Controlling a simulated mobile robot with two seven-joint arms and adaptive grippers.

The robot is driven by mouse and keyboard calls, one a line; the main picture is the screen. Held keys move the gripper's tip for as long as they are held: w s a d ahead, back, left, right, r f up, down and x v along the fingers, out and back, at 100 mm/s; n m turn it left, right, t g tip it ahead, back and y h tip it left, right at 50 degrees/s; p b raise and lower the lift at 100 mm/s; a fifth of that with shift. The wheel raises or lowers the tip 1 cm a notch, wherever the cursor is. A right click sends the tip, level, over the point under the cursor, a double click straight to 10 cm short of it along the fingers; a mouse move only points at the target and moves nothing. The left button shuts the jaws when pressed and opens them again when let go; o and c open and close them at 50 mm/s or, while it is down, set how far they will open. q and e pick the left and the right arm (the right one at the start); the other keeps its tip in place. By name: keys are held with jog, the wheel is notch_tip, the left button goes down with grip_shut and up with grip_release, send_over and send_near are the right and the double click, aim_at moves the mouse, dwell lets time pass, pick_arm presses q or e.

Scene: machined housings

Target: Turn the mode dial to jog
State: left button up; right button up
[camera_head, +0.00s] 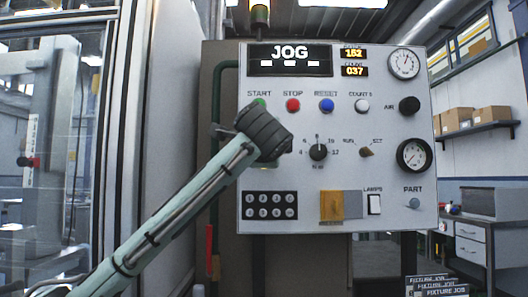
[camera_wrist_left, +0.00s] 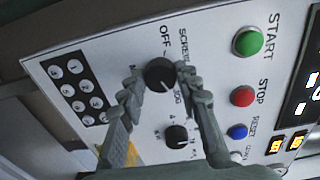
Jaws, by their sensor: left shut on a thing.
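The mode dial (camera_wrist_left: 159,72) is a round black knob on the white panel, with OFF and SCREW printed beside it and a partly covered label towards its lower right. My left gripper (camera_wrist_left: 164,77) is shut on the dial, one finger on each side. In the head view my left wrist (camera_head: 264,134) hides the dial and the fingertips. The display (camera_head: 290,59) at the top of the panel reads JOG. My right gripper is in neither view.
Green, red (camera_head: 293,105) and blue (camera_head: 327,105) buttons sit above the dial. Gauges line the right side.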

pick_arm(q)
jog(key=o, duration=1.2)
jog(key=shift+c, duration=0.2)
jog(key=s, duration=1.2)
